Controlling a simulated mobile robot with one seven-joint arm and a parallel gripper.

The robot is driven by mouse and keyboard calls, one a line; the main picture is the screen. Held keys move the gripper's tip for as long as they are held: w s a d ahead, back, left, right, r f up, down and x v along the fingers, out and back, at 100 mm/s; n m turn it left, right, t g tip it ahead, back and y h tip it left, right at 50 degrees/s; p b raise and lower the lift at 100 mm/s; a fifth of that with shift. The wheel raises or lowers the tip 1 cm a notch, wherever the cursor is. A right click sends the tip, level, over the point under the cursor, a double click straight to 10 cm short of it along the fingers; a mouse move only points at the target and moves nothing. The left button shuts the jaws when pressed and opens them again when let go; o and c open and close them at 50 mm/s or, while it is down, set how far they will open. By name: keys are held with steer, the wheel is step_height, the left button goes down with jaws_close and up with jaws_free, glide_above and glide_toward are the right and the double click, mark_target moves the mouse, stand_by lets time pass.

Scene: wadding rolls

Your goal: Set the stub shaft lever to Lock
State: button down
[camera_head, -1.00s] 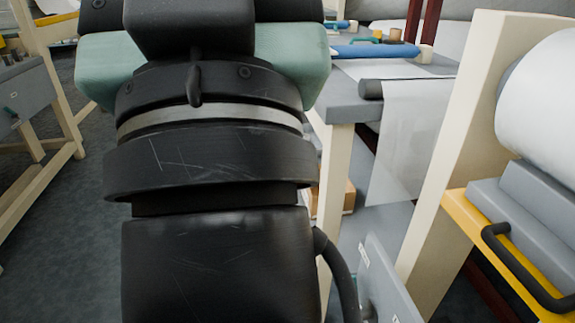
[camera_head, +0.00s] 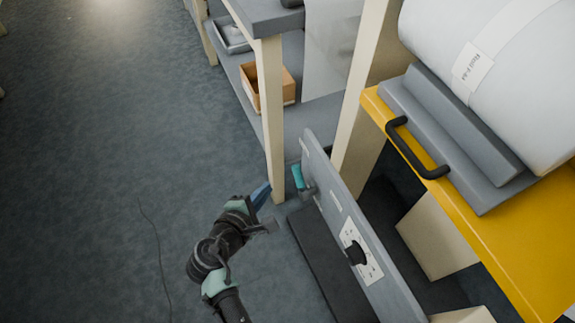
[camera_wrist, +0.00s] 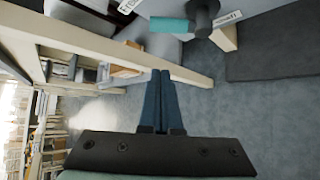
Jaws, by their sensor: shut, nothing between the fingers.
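The lever has a teal grip (camera_head: 298,176) on a dark pivot, near the far end of an upright grey panel. In the wrist view the teal grip (camera_wrist: 168,25) lies sideways at the top, left of its dark round hub (camera_wrist: 203,18). White labels sit near the hub, too small and cut off to read surely. My gripper (camera_head: 264,190) is low, just left of the panel and lever, apart from the grip. In the wrist view its blue fingers (camera_wrist: 160,74) are together and empty, below the grip in the picture.
A black knob (camera_head: 357,252) on a white dial plate is on the same panel, nearer me. A cream bench leg (camera_head: 270,120) stands close beyond my gripper. A yellow frame (camera_head: 480,235) with a black handle bears a white roll (camera_head: 510,60). Open floor lies left.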

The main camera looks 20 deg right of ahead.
steer(key=shift+s+f, duration=0.15)
steer(key=shift+f, duration=0.05)
steer(key=b+x, duration=0.5)
steer(key=x, duration=0.6)
steer(key=shift+s+d+r+p, duration=0.1)
steer(key=shift+s+r+p, duration=0.45)
steer(key=shift+s+r, duration=0.3)
steer(key=shift+s+d+r+p, duration=0.1)
steer(key=shift+s+r+p, duration=0.55)
steer(key=shift+s, duration=0.35)
steer(key=shift+b, duration=0.8)
steer(key=shift+s+r+t+b, duration=0.1)
steer(key=shift+t+b, duration=0.2)
steer(key=shift+b, duration=0.05)
